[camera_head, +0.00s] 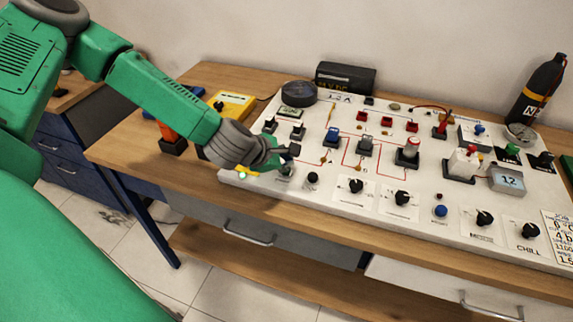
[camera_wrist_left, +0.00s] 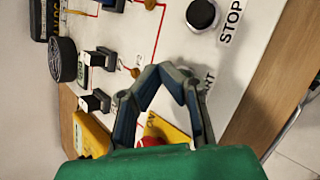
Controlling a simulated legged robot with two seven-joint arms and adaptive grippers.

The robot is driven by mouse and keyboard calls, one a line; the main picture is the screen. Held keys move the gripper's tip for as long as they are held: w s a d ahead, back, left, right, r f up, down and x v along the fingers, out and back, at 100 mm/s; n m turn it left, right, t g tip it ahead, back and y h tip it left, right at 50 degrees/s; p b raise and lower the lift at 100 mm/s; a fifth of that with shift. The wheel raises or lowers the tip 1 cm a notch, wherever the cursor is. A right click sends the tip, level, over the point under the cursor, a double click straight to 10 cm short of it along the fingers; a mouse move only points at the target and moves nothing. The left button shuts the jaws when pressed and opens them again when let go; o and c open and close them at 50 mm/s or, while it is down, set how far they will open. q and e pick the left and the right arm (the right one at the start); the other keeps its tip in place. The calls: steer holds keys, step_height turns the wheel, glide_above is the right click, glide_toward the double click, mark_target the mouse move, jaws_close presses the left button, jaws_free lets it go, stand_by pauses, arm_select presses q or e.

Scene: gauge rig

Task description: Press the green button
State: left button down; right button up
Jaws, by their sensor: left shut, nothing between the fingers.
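A small bright green spot (camera_head: 242,175), apparently a lit button or lamp, shows at the panel's front left corner, below my left forearm. My left gripper (camera_head: 291,152) is shut and empty over the panel's left front part, to the right of that spot. In the wrist view its fingertips (camera_wrist_left: 166,72) meet, between the STOP button and a yellow patch (camera_wrist_left: 168,128) with a red part. The gripper partly hides a label ending in "ART" (camera_wrist_left: 208,82). No green button shows clearly in the wrist view. My right gripper is out of view.
The white panel (camera_head: 330,195) carries switches and knobs close around the gripper. The black STOP button (camera_wrist_left: 202,13) stands beside it. A green-topped switch (camera_head: 510,151) is far right. A yellow box (camera_head: 232,104) stands behind the forearm. The wooden table edge (camera_head: 205,180) is clear.

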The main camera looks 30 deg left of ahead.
arm_select(q)
steer(key=shift+a+r, duration=0.1)
steer(key=shift+r, duration=0.1)
step_height(320, 180, up, 5)
steer(key=p, duration=0.4)
stand_by(0.3)
steer(key=shift+f, duration=0.1)
stand_by(0.6)
